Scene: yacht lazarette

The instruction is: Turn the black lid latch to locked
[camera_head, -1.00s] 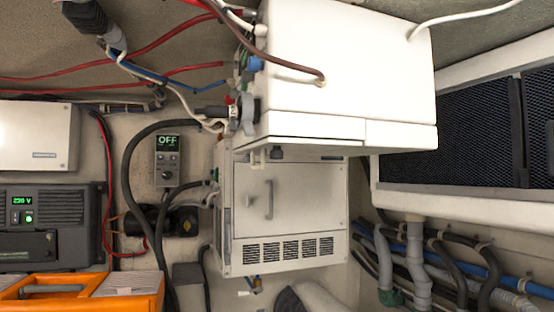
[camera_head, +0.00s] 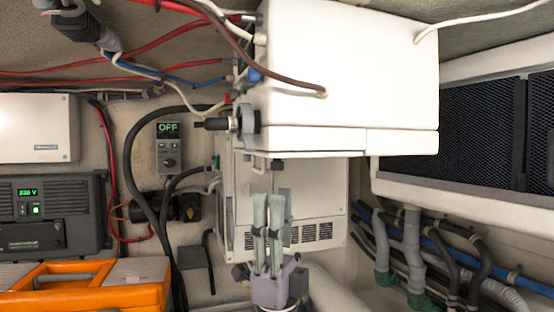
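The black latch (camera_head: 277,165) is a small dark piece under the lower front edge of the big white box (camera_head: 345,85). Its exact turn is too small to read. My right gripper (camera_head: 269,196) comes up from below, fingers pointing up, with the tips a little below the latch and apart from it. Its two pale green fingers stand close side by side, with only a thin line between them, and nothing shows held. My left gripper is out of view.
A white vented cabinet (camera_head: 325,190) stands behind my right gripper. Hoses and a black fitting (camera_head: 214,124) sit left of the box. A panel reading OFF (camera_head: 169,146) is on the wall, with an orange case (camera_head: 95,295) lower left. A white-framed mesh shelf (camera_head: 450,190) bounds the right.

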